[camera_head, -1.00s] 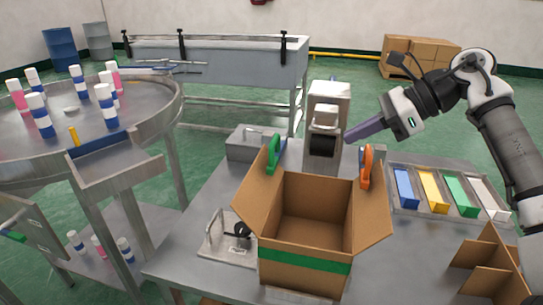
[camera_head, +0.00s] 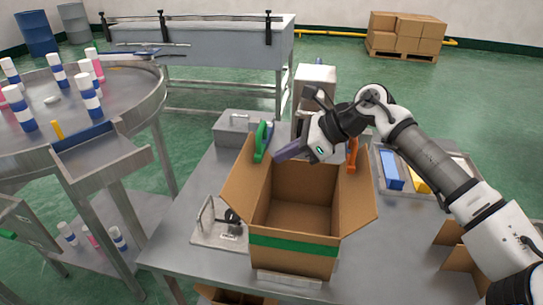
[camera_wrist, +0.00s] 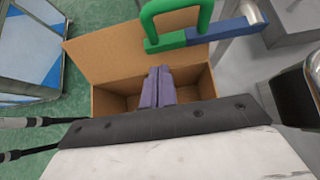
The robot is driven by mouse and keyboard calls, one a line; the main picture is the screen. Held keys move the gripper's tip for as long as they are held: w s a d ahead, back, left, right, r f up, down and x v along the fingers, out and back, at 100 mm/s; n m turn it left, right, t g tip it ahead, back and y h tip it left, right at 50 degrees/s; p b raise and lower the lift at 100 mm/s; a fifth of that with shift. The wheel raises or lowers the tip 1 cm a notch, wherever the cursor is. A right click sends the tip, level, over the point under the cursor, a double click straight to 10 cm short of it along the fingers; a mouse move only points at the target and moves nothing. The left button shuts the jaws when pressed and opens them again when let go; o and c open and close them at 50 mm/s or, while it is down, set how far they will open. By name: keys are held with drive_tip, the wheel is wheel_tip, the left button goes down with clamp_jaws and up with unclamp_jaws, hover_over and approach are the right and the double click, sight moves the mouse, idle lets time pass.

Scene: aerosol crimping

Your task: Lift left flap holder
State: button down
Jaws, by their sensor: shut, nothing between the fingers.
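The left flap holder is a green clip (camera_head: 261,141) clamped on the upper left of the open cardboard box (camera_head: 294,255). In the wrist view the green holder (camera_wrist: 178,42) shows large at the top, joined to a blue piece. An orange holder (camera_head: 352,155) sits on the box's right side, partly behind my arm. My gripper (camera_head: 276,156) has purple fingers, shut and empty, and its tip is just right of the green holder in the head view. In the wrist view my gripper (camera_wrist: 158,72) points at the box, below the green holder and apart from it.
A grey machine (camera_head: 314,82) stands behind the box. Blue and yellow trays (camera_head: 390,170) lie right of it under my arm. A metal fixture with a black knob (camera_head: 217,222) stands left of the box. A round table (camera_head: 85,135) with several cans is at the left.

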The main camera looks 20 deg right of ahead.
sight(258, 168)
drive_tip(key=shift+x, duration=2.1)
drive_tip(key=shift+r+p, duration=0.2)
drive_tip(key=shift+p, duration=0.1)
